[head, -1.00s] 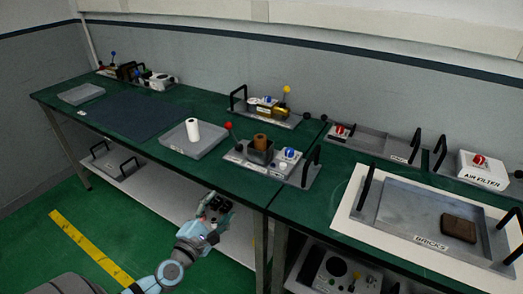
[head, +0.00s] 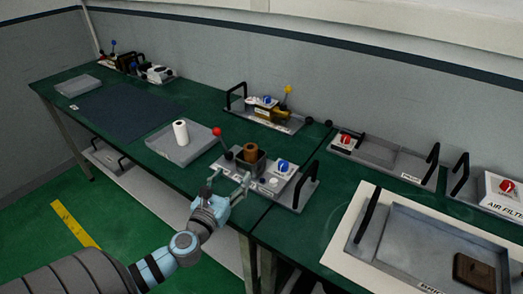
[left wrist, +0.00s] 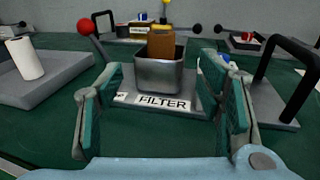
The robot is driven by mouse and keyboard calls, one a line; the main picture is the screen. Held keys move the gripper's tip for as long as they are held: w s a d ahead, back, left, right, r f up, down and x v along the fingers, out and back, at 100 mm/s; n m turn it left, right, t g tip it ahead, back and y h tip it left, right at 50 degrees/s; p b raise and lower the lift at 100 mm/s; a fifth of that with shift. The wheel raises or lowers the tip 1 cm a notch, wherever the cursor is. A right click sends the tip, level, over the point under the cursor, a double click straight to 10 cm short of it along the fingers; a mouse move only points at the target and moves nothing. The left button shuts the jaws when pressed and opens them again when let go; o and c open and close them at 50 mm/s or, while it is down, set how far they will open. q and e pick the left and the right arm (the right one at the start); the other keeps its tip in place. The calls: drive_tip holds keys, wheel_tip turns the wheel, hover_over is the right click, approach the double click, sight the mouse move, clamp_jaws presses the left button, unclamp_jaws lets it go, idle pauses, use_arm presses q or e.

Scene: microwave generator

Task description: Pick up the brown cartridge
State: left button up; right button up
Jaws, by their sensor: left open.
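The brown cartridge (head: 251,149) stands upright in a grey metal cup on the filter module, near the front edge of the green table. In the left wrist view the brown cartridge (left wrist: 161,46) rises out of the square metal cup (left wrist: 159,75), behind a label reading FILTER. My left gripper (head: 230,178) is open and empty, just in front of the filter module (head: 284,185). In the left wrist view the cup and cartridge appear between and beyond the fingers of my left gripper (left wrist: 166,105). My right gripper is not in view.
A red-knobbed lever (head: 217,132) stands left of the cup, and a black handle (head: 306,184) stands on the right. A white roll (head: 181,133) stands in a grey tray (head: 163,145) to the left. A brown brick (head: 474,271) lies in the right tray.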

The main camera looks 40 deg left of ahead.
sight(248, 153)
use_arm(q)
drive_tip(key=x, duration=0.4)
drive_tip(key=r+x, duration=0.1)
drive_tip(key=x, duration=0.1)
drive_tip(key=shift+a, duration=0.2)
drive_tip(key=x, duration=0.7)
drive_tip(key=shift+w+d+f, duration=0.25)
drive_tip(key=shift+w, duration=0.05)
drive_tip(key=shift+s, duration=0.1)
drive_tip(key=c, duration=1.3)
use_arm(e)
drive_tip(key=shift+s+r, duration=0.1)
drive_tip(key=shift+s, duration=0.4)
